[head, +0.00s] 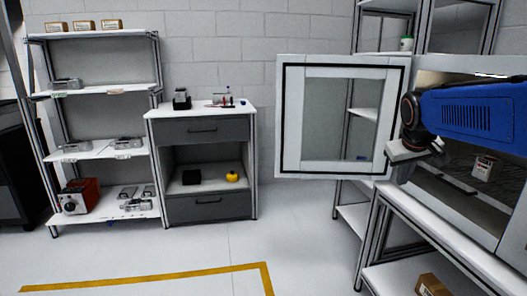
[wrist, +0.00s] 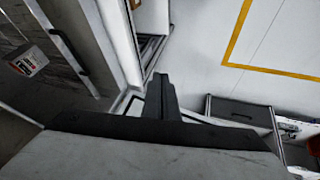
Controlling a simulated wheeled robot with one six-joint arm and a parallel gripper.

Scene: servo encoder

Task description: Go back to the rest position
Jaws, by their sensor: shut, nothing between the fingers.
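My gripper (wrist: 160,80) shows in the wrist view as two dark fingers pressed together, with nothing between them. In the head view my blue arm reaches in from the right, in front of the open cabinet (head: 462,205). The framed cabinet door (head: 290,120) stands swung open to the left of my arm. A small labelled box (head: 484,167) sits inside the cabinet behind and below my arm; it also shows in the wrist view (wrist: 28,60).
A shelf rack (head: 95,92) with several devices and boxes stands at the left. Beside it is a grey drawer unit (head: 205,130) with small items. A brown box (head: 430,286) lies on a low shelf at right. The floor with a yellow line (head: 150,277) is clear.

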